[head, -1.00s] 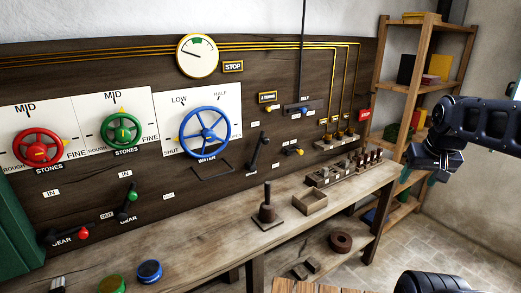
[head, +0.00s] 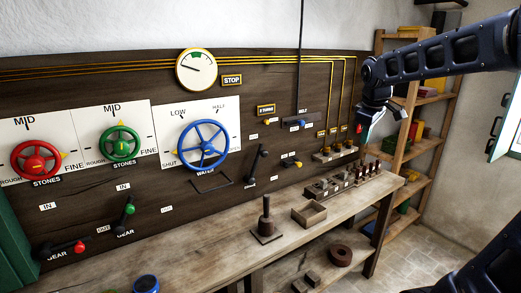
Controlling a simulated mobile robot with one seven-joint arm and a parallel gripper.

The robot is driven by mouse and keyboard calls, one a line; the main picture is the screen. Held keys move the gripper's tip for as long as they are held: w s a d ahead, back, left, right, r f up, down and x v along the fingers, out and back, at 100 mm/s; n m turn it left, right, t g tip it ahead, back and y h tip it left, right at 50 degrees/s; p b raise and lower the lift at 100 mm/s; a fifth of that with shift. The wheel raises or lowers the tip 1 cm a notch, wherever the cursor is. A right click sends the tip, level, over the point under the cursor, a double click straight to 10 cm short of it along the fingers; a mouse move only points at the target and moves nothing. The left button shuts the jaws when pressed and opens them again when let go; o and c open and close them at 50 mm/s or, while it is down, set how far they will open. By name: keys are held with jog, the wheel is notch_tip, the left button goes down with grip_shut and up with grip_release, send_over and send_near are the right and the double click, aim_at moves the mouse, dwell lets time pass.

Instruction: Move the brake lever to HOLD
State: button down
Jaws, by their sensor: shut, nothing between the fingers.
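A black lever (head: 257,163) stands out from the dark wooden panel to the right of the blue wheel, tilted with its upper end to the right. Small white plates sit near it, too small to read, so I cannot tell for sure that it is the brake lever or where HOLD is. My gripper (head: 368,124) is shut and empty at the panel's right end, apart from both levers. Its fingertips are small and dark.
The blue water wheel (head: 203,146), green wheel (head: 120,144) and red wheel (head: 36,160) line the panel. A shelf (head: 398,162) stands behind my arm.

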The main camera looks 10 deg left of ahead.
jog(key=w+a+n, duration=0.5)
jog(key=a, duration=0.4)
jog(key=w+a+n, duration=0.4)
jog(key=w+a, duration=0.1)
jog(key=a, duration=0.4)
jog(key=w+a+f+n, duration=0.1)
jog(key=a+n, duration=0.3)
jog(key=a, duration=0.6)
jog(key=w+a+f+n, duration=0.1)
jog(key=a+n, duration=0.3)
jog(key=a, duration=0.7)
jog(key=shift+w+a+f+n, duration=0.15)
jog(key=shift+w+f+n, duration=0.2)
jog(key=shift+f, duration=0.4)
jog(key=shift+f, duration=0.1)
jog(key=w+d+x, duration=0.2)
jog(key=x, duration=1)
jog(key=shift+w+d, duration=0.1)
jog(key=shift+d, duration=0.05)
